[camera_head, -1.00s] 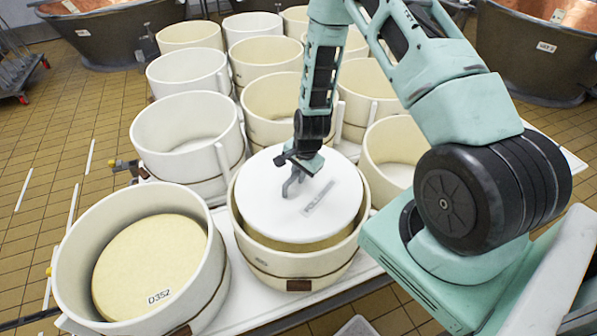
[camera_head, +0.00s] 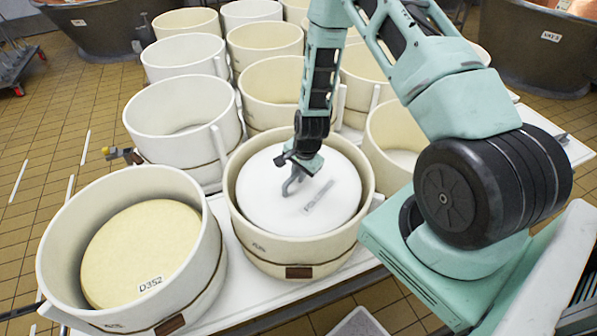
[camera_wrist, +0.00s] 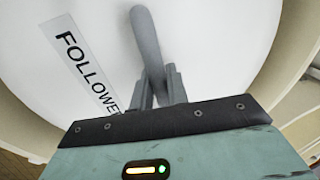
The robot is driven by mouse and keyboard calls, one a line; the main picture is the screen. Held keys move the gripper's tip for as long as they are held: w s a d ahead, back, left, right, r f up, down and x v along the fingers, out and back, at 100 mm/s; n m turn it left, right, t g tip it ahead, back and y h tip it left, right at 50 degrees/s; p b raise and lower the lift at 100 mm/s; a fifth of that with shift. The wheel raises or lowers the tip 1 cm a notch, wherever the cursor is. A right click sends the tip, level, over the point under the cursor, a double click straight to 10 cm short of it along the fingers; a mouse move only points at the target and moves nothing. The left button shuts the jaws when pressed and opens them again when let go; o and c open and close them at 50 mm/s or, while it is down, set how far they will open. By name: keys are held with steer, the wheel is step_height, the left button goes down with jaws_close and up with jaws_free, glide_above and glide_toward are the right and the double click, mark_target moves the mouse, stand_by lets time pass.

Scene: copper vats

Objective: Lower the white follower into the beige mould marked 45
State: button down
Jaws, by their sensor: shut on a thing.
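The white follower (camera_head: 268,205) is a round disc with a grey handle (camera_head: 291,187) on top and a strip label. It sits inside the round beige mould (camera_head: 335,252) at the front centre, its top below the rim, with a gap visible around it. A small mark on the mould's front wall is too small to read. My gripper (camera_head: 296,175) is shut on the handle from above. In the wrist view, my gripper (camera_wrist: 158,90) grips the grey handle (camera_wrist: 147,35), beside the word "FOLLOWER" on the white follower (camera_wrist: 215,45). The follower's underside is hidden.
A mould (camera_head: 207,263) with a yellow cheese (camera_head: 140,250) labelled D352 stands close at left. Several open, pale moulds (camera_head: 140,130) stand in rows behind on the white table (camera_head: 238,265). Another mould (camera_head: 378,155) is close at right. Copper vats (camera_head: 545,60) stand farther back.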

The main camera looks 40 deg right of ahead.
mark_target(299, 186)
steer(key=shift+f+b, duration=1.6)
steer(key=shift+f, duration=0.65)
steer(key=shift+w+f+b, duration=0.1)
steer(key=shift+f+b, duration=0.55)
steer(key=shift+f, duration=0.25)
steer(key=c, duration=1.3)
jaws_free()
steer(key=s+r, duration=0.1)
steer(key=r, duration=0.7)
steer(key=s+r+b, duration=0.1)
steer(key=s+r, duration=0.1)
steer(key=r, duration=0.7)
steer(key=shift+s+d, duration=0.25)
steer(key=shift+d, duration=0.1)
steer(key=shift+a+r, duration=0.1)
